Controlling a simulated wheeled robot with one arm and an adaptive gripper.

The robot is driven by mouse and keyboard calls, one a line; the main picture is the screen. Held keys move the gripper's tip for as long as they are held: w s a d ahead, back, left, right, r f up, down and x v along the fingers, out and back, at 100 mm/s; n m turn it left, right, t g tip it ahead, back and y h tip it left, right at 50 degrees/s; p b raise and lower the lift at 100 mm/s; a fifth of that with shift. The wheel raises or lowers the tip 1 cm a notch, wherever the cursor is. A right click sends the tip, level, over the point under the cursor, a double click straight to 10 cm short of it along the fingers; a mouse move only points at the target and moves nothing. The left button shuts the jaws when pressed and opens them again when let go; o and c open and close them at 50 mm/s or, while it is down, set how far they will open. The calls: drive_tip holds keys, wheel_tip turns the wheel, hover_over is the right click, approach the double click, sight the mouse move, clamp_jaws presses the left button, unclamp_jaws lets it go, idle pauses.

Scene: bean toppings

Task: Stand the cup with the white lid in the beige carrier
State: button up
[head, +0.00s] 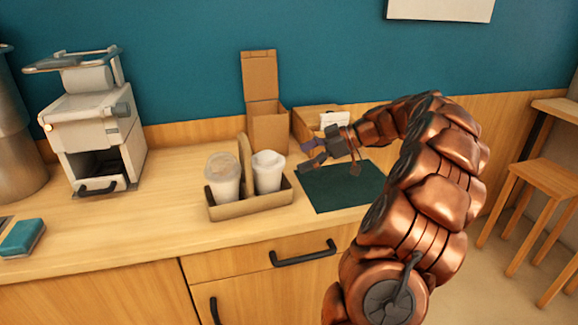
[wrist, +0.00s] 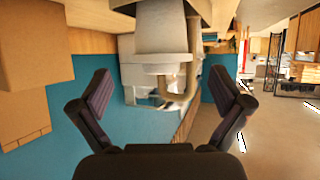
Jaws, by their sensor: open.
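The beige carrier (head: 250,207) stands on the counter with a raised middle handle. The cup with the white lid (head: 268,172) stands upright in its right compartment; its base is hidden by the carrier wall. A second cup (head: 223,178) with a clear-looking lid stands in the left compartment. My gripper (head: 306,156) is open and empty, to the right of the white-lidded cup and apart from it. In the wrist view, which is upside down, my gripper (wrist: 162,85) has its fingers spread wide, with the white-lidded cup (wrist: 163,35) ahead between them.
A dark green mat (head: 342,188) lies under my arm, bare. Cardboard boxes (head: 268,125) stand behind the carrier. A white coffee machine (head: 95,125) is at the left, and a blue-green sponge (head: 22,238) lies near the front edge.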

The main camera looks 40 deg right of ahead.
drive_tip(key=shift+s+d+r, duration=0.35)
drive_tip(key=shift+s+d, duration=0.1)
idle(0.6)
